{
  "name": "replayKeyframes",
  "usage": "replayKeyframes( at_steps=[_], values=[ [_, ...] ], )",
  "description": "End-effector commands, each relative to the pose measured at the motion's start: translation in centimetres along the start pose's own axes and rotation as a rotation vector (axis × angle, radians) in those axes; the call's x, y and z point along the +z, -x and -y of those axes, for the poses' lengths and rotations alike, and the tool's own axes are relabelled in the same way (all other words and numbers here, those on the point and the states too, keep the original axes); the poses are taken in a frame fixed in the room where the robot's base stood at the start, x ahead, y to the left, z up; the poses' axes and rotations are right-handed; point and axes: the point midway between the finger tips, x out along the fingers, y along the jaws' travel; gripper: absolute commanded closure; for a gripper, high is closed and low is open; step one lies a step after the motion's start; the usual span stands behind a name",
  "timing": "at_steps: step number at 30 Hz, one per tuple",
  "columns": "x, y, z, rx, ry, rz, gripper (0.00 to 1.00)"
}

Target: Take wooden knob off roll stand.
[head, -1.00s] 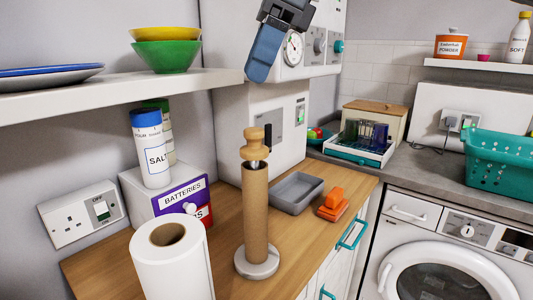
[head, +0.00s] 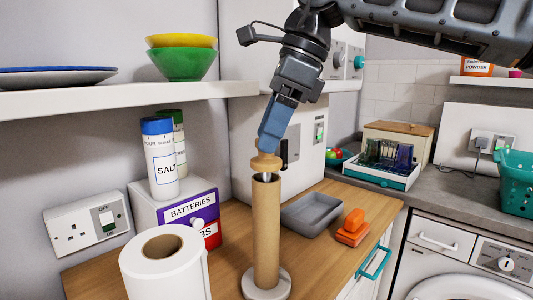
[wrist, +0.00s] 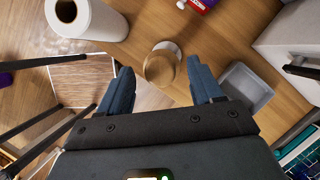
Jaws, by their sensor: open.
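The wooden knob (head: 266,162) sits on top of the roll stand, whose pale round base (head: 283,289) rests on the wooden counter. A brown cardboard tube (head: 266,230) is around the stand's post, and a little metal shows between tube and knob. My gripper (head: 270,147) points down at the knob from above, with its blue fingers open. In the wrist view the knob (wrist: 160,67) lies between the two spread fingers (wrist: 159,76), with a gap on each side. The near finger partly hides the knob's top in the head view.
A white paper roll (head: 165,268) stands front left of the stand. A grey tray (head: 311,214) and an orange brush-like item (head: 353,228) lie to its right. A batteries box (head: 190,212) with a salt container (head: 161,160) stands behind left, below a shelf (head: 115,100) holding bowls.

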Motion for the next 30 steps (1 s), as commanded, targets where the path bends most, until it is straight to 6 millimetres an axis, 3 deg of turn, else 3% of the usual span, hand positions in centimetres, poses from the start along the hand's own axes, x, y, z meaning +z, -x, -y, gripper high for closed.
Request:
replayKeyframes(
  at_steps=[4, 11, 30],
  values=[
    [0.0, -1.7, 0.0, 0.001, 0.0, 0.001, 0.35],
    [0.0, -1.9, 0.0, 0.0, 0.0, 0.001, 0.35],
    [0.0, -1.9, 0.0, 0.0, 0.0, 0.001, 0.93]
  ],
)
